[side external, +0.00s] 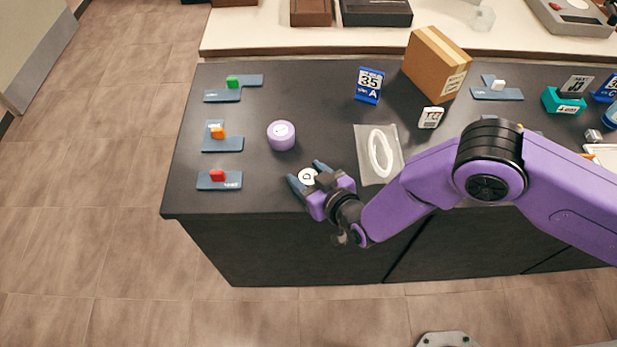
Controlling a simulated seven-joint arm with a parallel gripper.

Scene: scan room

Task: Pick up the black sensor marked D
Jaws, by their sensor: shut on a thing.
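My gripper (308,179) is low over the front part of the dark counter, its two fingers pointing to the back left. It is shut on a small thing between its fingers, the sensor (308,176). Its top shows a white round face with a dark letter that looks like D. The fingers hide most of its sides and body. I cannot tell whether it touches the counter or is held just above it.
A purple round container (281,135) stands behind my gripper. A clear bag with a white ring (381,153) lies to the right. Blue holders with red (218,176), orange and green pieces line the left. A cardboard box (436,65) stands farther back. The counter's front edge is close.

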